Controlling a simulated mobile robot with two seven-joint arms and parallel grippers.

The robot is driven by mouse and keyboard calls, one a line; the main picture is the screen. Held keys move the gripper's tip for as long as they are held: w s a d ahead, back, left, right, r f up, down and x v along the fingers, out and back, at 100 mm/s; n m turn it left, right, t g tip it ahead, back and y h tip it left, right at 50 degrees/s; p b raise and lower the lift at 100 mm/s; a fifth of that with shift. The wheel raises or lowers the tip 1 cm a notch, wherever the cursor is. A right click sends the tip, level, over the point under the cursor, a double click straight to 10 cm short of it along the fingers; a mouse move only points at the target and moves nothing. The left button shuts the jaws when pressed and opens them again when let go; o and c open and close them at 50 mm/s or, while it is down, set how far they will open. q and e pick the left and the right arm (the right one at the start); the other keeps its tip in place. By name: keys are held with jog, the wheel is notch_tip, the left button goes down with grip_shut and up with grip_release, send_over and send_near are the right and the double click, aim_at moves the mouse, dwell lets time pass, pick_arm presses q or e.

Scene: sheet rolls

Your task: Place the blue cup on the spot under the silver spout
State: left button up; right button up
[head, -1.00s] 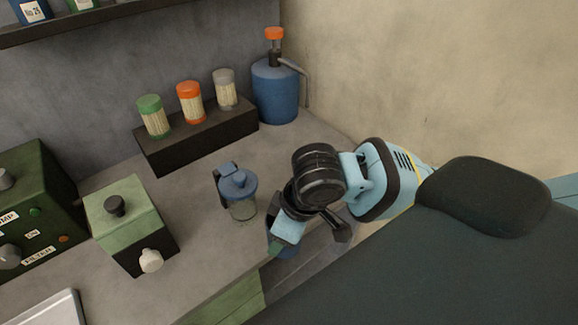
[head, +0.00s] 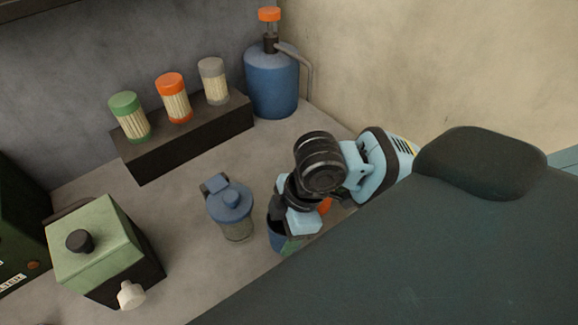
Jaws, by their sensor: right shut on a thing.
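The blue cup (head: 274,237) is at the counter's front, mostly hidden behind my right gripper (head: 288,228). Only its blue side and some green show. My right gripper points down and is shut on the cup; its fingertips are largely hidden by the wrist. A grey, silvery spout (head: 308,70) curves out and down from the pump of a blue bottle (head: 271,84) with an orange top, at the back corner. The counter below the spout looks bare. My left gripper is not in view.
A blue-lidded jar (head: 232,212) stands just left of the cup. A dark block (head: 190,137) holds green-, orange- and grey-capped jars. A green box (head: 98,245) with knobs is at the left. Bare counter lies between jar and bottle. Something orange (head: 325,205) shows beside my wrist.

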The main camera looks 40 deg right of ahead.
jog(key=w+d, duration=0.2)
jog(key=w, duration=0.2)
jog(key=w+d+f, duration=0.1)
jog(key=w+d, duration=0.2)
jog(key=w, duration=0.2)
jog(key=w+d+b, duration=0.1)
jog(key=w+d, duration=0.2)
jog(key=w, duration=0.2)
jog(key=shift+d+f, duration=0.1)
jog(key=shift+f, duration=0.15)
jog(key=shift+s+f, duration=0.15)
jog(key=shift+f, duration=1.55)
jog(key=shift+f, duration=0.1)
jog(key=o, duration=1.1)
jog(key=shift+c, duration=0.2)
jog(key=p+v, duration=0.1)
jog(key=v, duration=1.1)
jog(key=shift+o, duration=0.5)
